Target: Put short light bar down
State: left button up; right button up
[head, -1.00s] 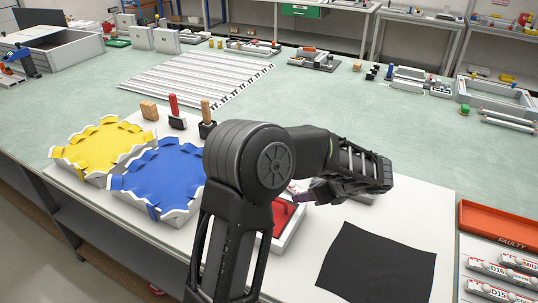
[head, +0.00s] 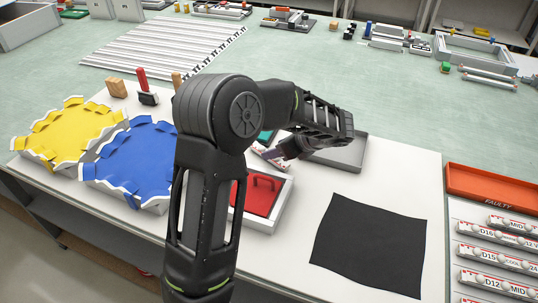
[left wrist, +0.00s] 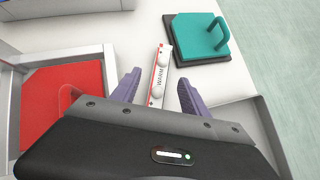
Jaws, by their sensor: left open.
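The short light bar (left wrist: 160,75) is a narrow white strip with red edging, round bulbs and the word WARM. In the left wrist view it lies between the two purple fingers of my left gripper (left wrist: 158,92), with a gap on each side. My left gripper is open. In the head view the bar (head: 268,155) shows partly beside the fingertips of my left gripper (head: 282,152), between the red panel and the grey tray. The bar appears to be on or just above the white board; the exact height is unclear. My right gripper is out of view.
A red panel with a handle (head: 263,192) sits in a white frame. A teal block with a handle (left wrist: 200,36) and a grey tray (head: 345,158) stand close by. A black cloth (head: 370,240), blue (head: 135,160) and yellow (head: 70,132) trays, and a red FAULTY bin (head: 490,185) lie around.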

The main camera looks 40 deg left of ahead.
pick_arm(q)
jog(key=p+x, duration=0.1)
jog(key=x, duration=0.4)
jog(key=shift+w+f, duration=0.1)
jog(key=shift+f, duration=0.05)
jog(key=shift+c, duration=0.4)
grip_shut()
dwell(0.6)
